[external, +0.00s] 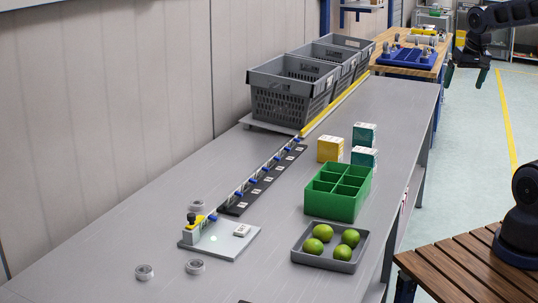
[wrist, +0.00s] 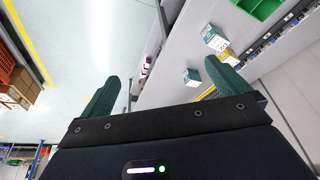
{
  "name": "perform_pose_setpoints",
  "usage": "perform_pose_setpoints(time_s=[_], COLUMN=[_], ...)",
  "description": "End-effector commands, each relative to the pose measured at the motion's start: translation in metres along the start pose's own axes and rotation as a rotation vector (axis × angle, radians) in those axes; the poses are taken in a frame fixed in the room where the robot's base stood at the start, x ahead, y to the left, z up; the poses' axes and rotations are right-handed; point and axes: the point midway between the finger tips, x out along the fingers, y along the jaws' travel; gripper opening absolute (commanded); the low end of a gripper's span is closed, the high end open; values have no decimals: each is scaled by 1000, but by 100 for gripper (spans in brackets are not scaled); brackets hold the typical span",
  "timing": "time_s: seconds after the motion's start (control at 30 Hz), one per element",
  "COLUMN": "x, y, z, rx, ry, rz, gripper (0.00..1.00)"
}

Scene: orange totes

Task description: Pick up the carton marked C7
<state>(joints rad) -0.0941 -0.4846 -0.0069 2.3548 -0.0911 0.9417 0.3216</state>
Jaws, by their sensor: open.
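Three cartons stand close together on the grey bench: a yellow one (external: 330,149), a teal one behind it to the right (external: 364,134) and a nearer teal one (external: 364,158). Their printed marks are too small to read, so I cannot tell which is C7. My gripper (external: 467,76) is open and empty at the upper right, beyond the bench's right side and well apart from the cartons. In the wrist view its green fingers (wrist: 162,72) are spread apart. That view also shows a teal carton (wrist: 192,77) and another carton (wrist: 215,40) near the right finger.
A green divided box (external: 336,203) stands in front of the cartons. A grey tray (external: 300,257) holds several green fruits. A dark strip with blue-handled parts (external: 240,198) runs left of them. Grey crates (external: 290,104) line the wall.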

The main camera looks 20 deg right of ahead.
Motion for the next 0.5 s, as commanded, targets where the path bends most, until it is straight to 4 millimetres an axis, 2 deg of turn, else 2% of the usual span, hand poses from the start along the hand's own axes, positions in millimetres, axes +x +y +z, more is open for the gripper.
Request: perform_pose_setpoints(time_s=[0.1, 0.27, 0.5], x=[10, 26, 58], y=[-15, -35, -72], z=[-30, -66, -117], rx=[45, 112, 209], ry=[-16, -30, -40], rz=[17, 42, 82], gripper=[100, 100, 100])
